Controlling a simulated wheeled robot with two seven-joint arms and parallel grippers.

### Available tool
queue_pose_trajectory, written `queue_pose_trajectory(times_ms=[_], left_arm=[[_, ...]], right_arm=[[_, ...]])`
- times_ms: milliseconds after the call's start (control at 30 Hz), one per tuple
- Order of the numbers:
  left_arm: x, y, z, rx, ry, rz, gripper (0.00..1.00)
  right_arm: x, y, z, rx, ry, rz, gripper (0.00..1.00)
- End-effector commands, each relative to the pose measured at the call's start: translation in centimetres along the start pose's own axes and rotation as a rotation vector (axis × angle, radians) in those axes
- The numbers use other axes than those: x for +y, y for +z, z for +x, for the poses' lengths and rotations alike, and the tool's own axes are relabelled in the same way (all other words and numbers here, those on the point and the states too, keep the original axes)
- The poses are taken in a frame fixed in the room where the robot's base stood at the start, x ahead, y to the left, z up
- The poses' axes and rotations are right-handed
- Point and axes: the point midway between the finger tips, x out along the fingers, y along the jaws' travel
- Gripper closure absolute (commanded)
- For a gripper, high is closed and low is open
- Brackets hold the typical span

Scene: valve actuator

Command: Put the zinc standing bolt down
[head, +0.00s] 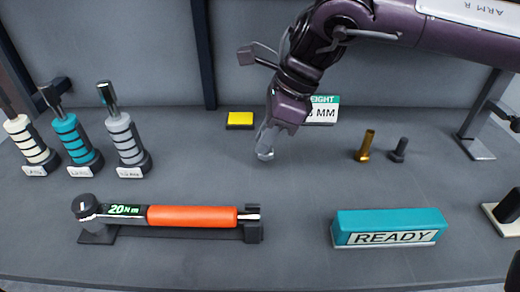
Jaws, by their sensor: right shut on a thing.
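My right gripper (272,125) reaches down from the upper right to the middle of the bench. It is shut on a light grey metal piece, which looks like the zinc bolt (265,152). The piece points downward and a little left, its wider end low. The fingers partly hide it, and I cannot tell whether it touches the bench. A brass bolt (367,144) and a dark bolt (399,150) stand on the bench to the right. My left gripper is not in view.
A torque wrench (190,216) lies on its rest at front left; a teal READY block (388,226) is at front right. Three ringed holders (126,140) stand at left. A yellow block (240,119) and a white-green sign (324,108) are behind. The bench middle is clear.

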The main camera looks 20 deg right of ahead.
Motion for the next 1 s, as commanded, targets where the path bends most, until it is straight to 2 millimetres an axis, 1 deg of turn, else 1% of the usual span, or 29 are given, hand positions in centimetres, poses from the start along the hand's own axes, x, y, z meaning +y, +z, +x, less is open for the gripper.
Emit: queue_pose_trajectory(times_ms=[67, 167, 300, 433, 567, 800, 833, 967, 1000], left_arm=[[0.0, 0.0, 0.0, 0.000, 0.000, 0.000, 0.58], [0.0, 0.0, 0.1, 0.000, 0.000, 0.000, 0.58], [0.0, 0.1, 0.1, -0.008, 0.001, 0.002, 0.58], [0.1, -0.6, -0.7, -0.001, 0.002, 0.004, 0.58], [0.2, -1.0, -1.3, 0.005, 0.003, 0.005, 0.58], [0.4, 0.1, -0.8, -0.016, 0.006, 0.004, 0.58], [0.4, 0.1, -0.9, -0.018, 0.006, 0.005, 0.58], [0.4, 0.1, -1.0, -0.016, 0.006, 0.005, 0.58], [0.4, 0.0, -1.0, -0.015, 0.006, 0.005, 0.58]], right_arm=[[0.0, 0.7, 0.3, 0.000, 0.000, -0.001, 1.00], [0.0, 0.9, 0.6, 0.000, 0.000, 0.000, 1.00], [0.1, 0.2, 2.1, 0.001, 0.002, 0.001, 1.00], [0.0, -0.4, 3.5, -0.001, 0.000, 0.001, 1.00], [0.0, -0.4, 3.6, -0.001, -0.001, 0.001, 1.00], [0.0, -0.6, 4.0, -0.002, 0.000, 0.000, 1.00], [0.0, -0.5, 3.9, -0.001, -0.001, 0.000, 0.80], [0.0, -0.5, 3.9, -0.001, -0.001, 0.000, 0.63], [0.0, -0.5, 3.9, -0.001, -0.001, 0.000, 0.62]])
